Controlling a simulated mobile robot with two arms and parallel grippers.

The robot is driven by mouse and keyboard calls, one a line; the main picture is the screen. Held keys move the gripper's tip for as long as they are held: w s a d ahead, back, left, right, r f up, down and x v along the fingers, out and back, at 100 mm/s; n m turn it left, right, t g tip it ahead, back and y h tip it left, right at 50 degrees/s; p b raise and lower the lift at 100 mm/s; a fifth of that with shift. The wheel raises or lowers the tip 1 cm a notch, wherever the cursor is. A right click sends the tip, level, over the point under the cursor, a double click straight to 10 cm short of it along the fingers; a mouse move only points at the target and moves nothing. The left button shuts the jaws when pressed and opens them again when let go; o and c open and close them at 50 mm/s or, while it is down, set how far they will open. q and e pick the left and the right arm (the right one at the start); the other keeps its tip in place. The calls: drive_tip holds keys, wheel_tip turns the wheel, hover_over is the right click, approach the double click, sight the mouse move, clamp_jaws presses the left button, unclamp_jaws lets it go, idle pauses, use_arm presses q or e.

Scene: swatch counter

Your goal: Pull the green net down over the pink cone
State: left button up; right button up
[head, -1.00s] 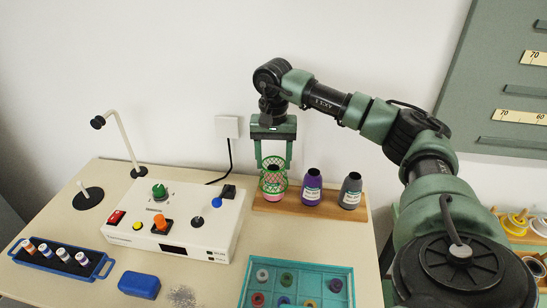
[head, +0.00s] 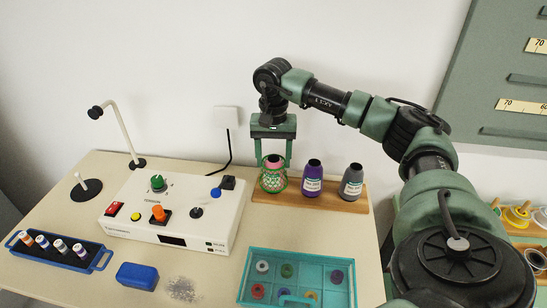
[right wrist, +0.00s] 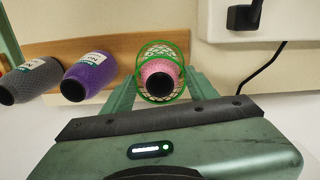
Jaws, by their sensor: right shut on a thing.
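The pink cone (head: 273,165) stands upright at the left end of a wooden board in the head view, its dark top showing. The green net (head: 272,183) is around the cone's body, and pink shows above it and through its mesh. My right gripper (head: 273,173) is shut on the net, one finger on each side of the cone. In the right wrist view the net's green rim (right wrist: 143,92) circles the pink cone (right wrist: 152,67) between the fingers. The net's lower edge is hard to make out. My left gripper is not in view.
A purple cone (head: 312,186) and a grey cone (head: 352,187) stand to the right on the wooden board (head: 335,204). A white control box (head: 185,222) is close on the left. A teal tray (head: 247,258) lies in front. The wall is close behind.

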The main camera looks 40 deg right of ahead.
drive_tip(key=o, duration=1.8)
wheel_tip(320, 180, up, 8)
drive_tip(key=shift+f+b, duration=0.1)
drive_tip(key=shift+b, duration=0.4)
